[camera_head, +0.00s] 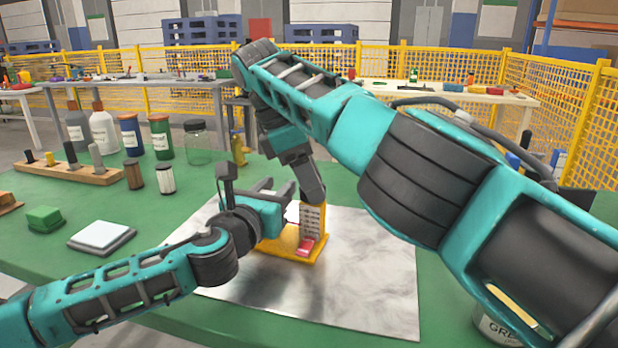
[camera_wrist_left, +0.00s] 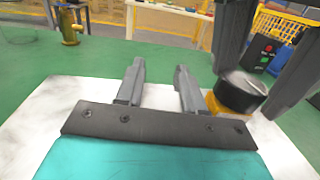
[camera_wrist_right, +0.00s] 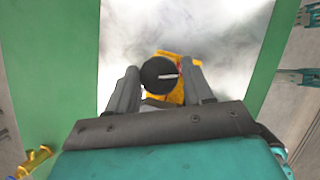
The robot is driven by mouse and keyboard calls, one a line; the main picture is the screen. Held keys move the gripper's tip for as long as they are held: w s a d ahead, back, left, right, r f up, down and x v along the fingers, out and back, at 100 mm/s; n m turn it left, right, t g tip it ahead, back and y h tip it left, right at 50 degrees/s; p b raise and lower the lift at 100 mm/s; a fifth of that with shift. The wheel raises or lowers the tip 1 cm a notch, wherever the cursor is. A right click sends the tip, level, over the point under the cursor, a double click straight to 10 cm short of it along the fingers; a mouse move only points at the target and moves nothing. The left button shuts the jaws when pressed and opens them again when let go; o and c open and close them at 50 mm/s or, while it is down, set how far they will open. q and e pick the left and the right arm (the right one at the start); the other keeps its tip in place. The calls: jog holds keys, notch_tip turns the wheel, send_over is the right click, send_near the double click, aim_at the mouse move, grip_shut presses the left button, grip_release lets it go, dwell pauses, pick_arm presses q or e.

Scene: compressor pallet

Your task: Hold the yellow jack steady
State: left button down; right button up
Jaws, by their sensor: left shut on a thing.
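The yellow jack (camera_head: 302,247), with a red part and a printed plate, stands on the bare metal sheet (camera_head: 375,285). Its round black top (camera_wrist_right: 158,73) shows in the right wrist view. My right gripper (camera_wrist_right: 162,85) points down over the jack, open, a finger on either side of the black top.
A green table (camera_head: 130,215) carries the metal sheet. At the left are a wooden rack (camera_head: 75,172), a green block (camera_head: 44,218), filters and several bottles. Another yellow item (camera_head: 238,150) stands at the back. My right arm crosses above the sheet.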

jog(key=o, duration=0.3)
jog(key=shift+f, duration=0.1)
jog(key=shift+o, duration=0.2)
jog(key=shift+w+n+t, duration=0.15)
jog(key=shift+n+t, duration=0.15)
jog(key=shift+n, duration=0.1)
